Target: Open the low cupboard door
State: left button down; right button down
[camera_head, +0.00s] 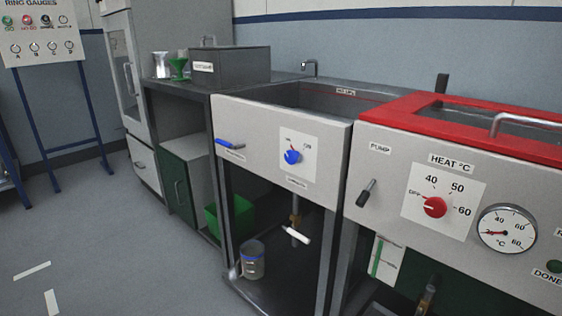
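A low cupboard (200,180) stands under the grey counter at the left, with a light grey side. Its dark green door (170,182) faces left and looks shut. A thin upright handle (180,194) is near the door's right edge. Neither of my grippers is in view.
A tall cabinet (119,75) with a drawer stands left of the cupboard. A green bin (240,216) and a clear jug (252,262) are under the sink unit (255,130). A red-rimmed heated bath (398,108) is at right. The floor (120,250) before the cupboard is clear.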

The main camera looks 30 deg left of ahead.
aim_at(174, 172)
jog(key=u, duration=1.65)
jog(key=i+j+u, duration=0.35)
jog(key=i, duration=0.2)
jog(key=i+u, duration=0.35)
jog(key=i, duration=0.2)
jog(key=i+z, duration=0.1)
jog(key=i, duration=0.35)
jog(key=i+j, duration=0.15)
jog(key=i, duration=0.3)
jog(key=i+j+z, duration=0.15)
jog(key=i, duration=0.3)
